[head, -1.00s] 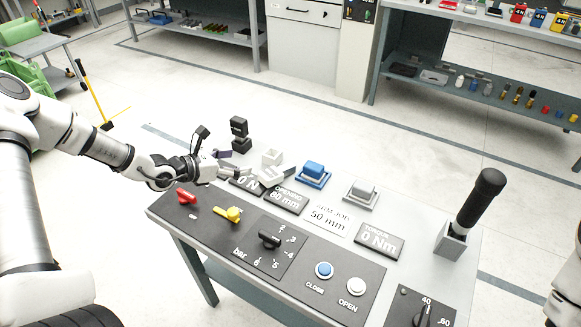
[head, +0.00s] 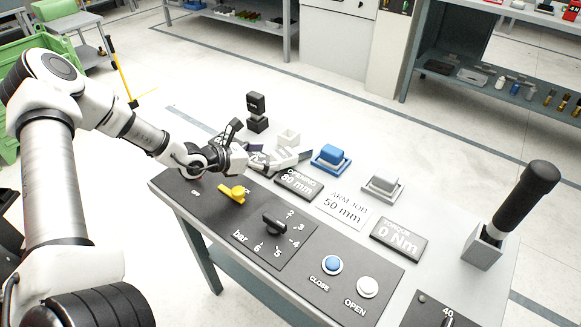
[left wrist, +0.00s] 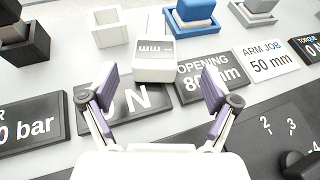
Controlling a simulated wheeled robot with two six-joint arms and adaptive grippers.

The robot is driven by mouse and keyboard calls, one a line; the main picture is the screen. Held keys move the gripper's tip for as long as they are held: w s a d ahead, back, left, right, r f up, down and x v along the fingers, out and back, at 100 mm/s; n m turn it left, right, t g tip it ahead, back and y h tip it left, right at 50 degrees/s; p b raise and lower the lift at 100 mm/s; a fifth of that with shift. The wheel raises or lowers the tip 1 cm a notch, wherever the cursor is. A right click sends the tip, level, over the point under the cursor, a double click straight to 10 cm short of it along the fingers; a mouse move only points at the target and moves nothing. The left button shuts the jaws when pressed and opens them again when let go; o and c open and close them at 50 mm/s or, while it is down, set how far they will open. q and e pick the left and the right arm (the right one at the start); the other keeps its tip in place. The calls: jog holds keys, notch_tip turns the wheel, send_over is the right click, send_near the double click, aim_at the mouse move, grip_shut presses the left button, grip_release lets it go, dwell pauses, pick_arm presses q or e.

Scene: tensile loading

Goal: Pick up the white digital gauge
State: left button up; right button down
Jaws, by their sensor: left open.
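The white digital gauge (left wrist: 153,62) is a small white block with a grey "mm" display, lying on the grey bench top behind the black display plates. In the head view the gauge (head: 284,158) is just beyond my left fingertips and partly hidden by them. My left gripper (head: 262,157) is open and low over the bench. In the left wrist view its two purple-padded fingers (left wrist: 160,90) are spread wide, with the gauge ahead between them, apart from both pads. My right gripper is out of view.
A white holder (left wrist: 108,27) stands behind the gauge, with a black block in a holder (head: 257,113) to the left. A blue block on a base (head: 330,158) is to the right. A yellow lever (head: 233,194) and control panel lie in front.

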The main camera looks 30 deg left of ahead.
aim_at(287, 155)
pick_arm(q)
jog(key=shift+f, duration=0.65)
jog(key=shift+w+d+f+b, duration=0.1)
jog(key=shift+w+f+b, duration=0.05)
jog(key=shift+w+b, duration=0.25)
jog(key=x, duration=0.6)
jog(key=shift+w, duration=0.5)
jog(key=shift+s, duration=0.1)
jog(key=c, duration=1.5)
jog(key=shift+o, duration=0.2)
jog(key=shift+r, duration=0.2)
